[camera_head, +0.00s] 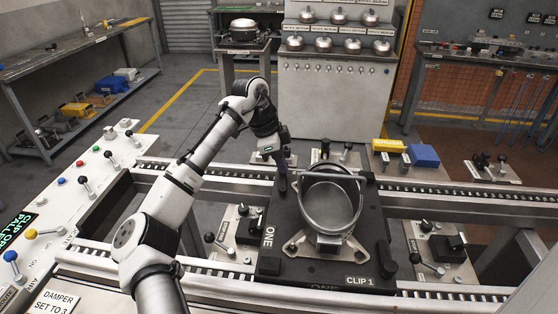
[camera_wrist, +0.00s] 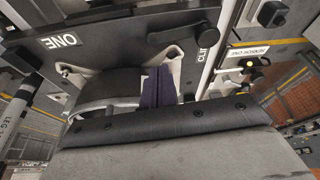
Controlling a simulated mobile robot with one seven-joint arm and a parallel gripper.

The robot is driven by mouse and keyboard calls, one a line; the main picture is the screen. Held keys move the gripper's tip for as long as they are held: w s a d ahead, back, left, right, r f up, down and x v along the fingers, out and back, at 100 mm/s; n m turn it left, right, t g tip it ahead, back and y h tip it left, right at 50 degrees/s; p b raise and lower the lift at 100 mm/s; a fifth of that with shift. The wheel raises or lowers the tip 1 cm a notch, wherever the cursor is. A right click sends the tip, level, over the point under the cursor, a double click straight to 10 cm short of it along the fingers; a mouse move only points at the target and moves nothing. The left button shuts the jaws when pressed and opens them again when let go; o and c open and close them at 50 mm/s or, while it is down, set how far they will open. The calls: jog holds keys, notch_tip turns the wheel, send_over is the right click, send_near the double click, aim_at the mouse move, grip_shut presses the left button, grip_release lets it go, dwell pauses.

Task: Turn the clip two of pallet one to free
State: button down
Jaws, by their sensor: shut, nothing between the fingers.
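Pallet one (camera_head: 268,262) is a black plate marked ONE, with a CLIP 1 label at its front edge. It carries a grey open-topped metal housing (camera_head: 326,207). My gripper (camera_head: 281,184) is at the back left of the housing, pointing down, with its dark purple fingers shut and empty. In the wrist view the fingers (camera_wrist: 160,84) stand in front of the housing's pale base. Beyond them a partly covered label starting "CLI" (camera_wrist: 208,42) shows on the pallet, near a dark lever; its number cannot be read. Clip two cannot be made out surely in the head view.
Roller rails (camera_head: 445,199) run on both sides of the pallet. Black-knobbed levers (camera_head: 434,264) stand around it. A control panel (camera_head: 75,205) with coloured buttons is at the left. A yellow box (camera_head: 388,146) and a blue box (camera_head: 423,155) sit behind, to the right.

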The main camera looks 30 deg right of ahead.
aim_at(285, 187)
jog(key=p+x, duration=0.1)
jog(key=x, duration=0.5)
jog(key=shift+s+d+f, duration=0.1)
jog(key=shift+d+f, duration=0.1)
jog(key=shift+f, duration=0.15)
jog(key=shift+w+a+p, duration=0.45)
jog(key=shift+a+p, duration=0.15)
jog(key=shift+a, duration=0.3)
jog(key=shift+r, duration=0.1)
